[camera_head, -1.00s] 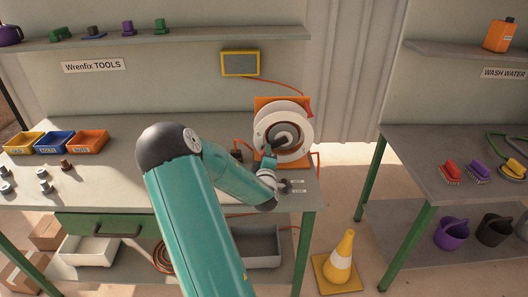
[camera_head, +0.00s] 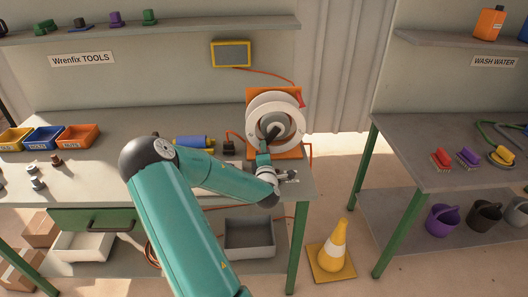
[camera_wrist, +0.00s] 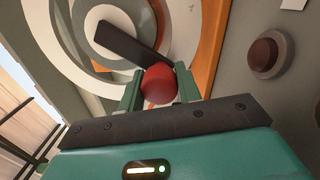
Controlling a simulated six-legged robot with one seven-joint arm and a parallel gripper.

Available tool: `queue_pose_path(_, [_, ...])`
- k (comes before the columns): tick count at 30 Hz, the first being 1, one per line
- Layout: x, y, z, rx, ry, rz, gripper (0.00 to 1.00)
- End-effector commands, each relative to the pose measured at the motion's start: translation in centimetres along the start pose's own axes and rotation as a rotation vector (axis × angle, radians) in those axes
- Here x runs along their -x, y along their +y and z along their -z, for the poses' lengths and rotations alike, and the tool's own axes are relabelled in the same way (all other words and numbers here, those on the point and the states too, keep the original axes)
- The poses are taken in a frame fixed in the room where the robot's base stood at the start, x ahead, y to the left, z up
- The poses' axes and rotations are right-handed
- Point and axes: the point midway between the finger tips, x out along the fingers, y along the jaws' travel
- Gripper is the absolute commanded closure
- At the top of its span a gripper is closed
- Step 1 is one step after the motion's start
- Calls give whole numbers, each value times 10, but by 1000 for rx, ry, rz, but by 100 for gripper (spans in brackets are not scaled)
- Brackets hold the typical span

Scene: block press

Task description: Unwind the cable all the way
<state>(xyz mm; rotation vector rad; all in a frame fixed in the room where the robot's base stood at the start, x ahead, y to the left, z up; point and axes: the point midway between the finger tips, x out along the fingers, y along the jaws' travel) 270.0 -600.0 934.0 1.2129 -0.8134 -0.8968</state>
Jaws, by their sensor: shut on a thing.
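The cable reel (camera_head: 294,112) stands on the right end of the workbench, with white rims and an orange stand. Its dark crank arm (camera_head: 271,132) points down in the head view; in the wrist view the crank arm (camera_wrist: 128,42) leads to a red knob (camera_wrist: 158,84). My gripper (camera_wrist: 158,90) is shut on this red knob, one green finger on each side. In the head view my gripper (camera_head: 263,158) is at the reel's lower front, and the knob is hidden. An orange cable (camera_head: 258,76) runs from a yellow-framed panel (camera_head: 232,54) towards the reel.
A blue and yellow cylinder (camera_head: 193,142) lies on the bench left of the reel. A dark block (camera_head: 228,148) stands between them. A yellow cone (camera_head: 333,250) stands on the floor. The wash table (camera_head: 400,150) is to the right, across a gap.

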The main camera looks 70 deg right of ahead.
Motion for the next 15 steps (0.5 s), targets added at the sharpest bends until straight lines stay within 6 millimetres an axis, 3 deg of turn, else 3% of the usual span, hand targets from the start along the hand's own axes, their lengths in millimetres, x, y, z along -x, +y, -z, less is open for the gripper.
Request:
queue_pose_path(6, [0, 0, -1, -1, -2, 1, 100])
queue_pose_path(7, [0, 0, -1, -1, -2, 1, 60])
queue_pose_path(9, [0, 0, -1, -1, -2, 1, 46])
queue_pose_path(15, [0, 0, 0, -2, -1, 1, 44])
